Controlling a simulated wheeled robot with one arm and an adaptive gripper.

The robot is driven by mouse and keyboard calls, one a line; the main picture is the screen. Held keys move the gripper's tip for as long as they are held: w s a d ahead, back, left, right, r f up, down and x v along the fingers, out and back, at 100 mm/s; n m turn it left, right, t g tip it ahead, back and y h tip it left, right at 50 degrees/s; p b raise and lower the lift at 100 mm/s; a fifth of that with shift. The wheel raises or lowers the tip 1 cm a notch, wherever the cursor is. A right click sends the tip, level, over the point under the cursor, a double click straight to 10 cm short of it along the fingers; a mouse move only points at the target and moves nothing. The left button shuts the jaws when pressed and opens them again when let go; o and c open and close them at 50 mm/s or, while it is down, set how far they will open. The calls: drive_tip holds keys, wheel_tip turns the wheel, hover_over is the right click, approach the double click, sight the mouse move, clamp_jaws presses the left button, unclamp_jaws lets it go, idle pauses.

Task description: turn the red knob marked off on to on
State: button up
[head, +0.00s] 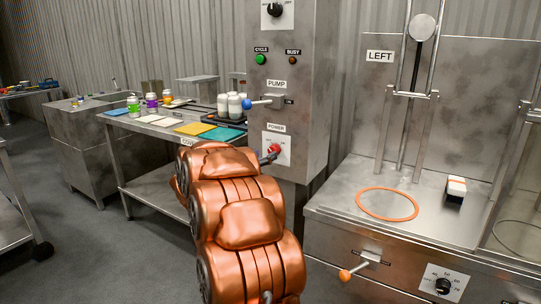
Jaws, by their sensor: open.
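The red knob (274,149) sits on the white plate marked POWER on the grey metal column in the head view. The lettering around it is too small to read, and I cannot tell which way it points. My copper-coloured arm rises in front of the column, and its upper end overlaps the area just left of and below the knob. My gripper is not clearly seen; the arm links seem to hide it. I cannot tell whether anything of mine touches the knob.
Above the knob are the PUMP lever with a blue ball (246,104), a green CYCLE light (260,59) and a black dial (274,9). A table (150,132) with jars, coloured sheets and white bottles stands left. A machine bench (340,208) stands right, with an orange-ended lever (346,275).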

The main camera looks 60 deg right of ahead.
sight(271, 151)
drive_tip(key=shift+d+f+b, duration=0.1)
drive_tip(key=shift+d+b, duration=0.35)
drive_tip(key=shift+d, duration=2.05)
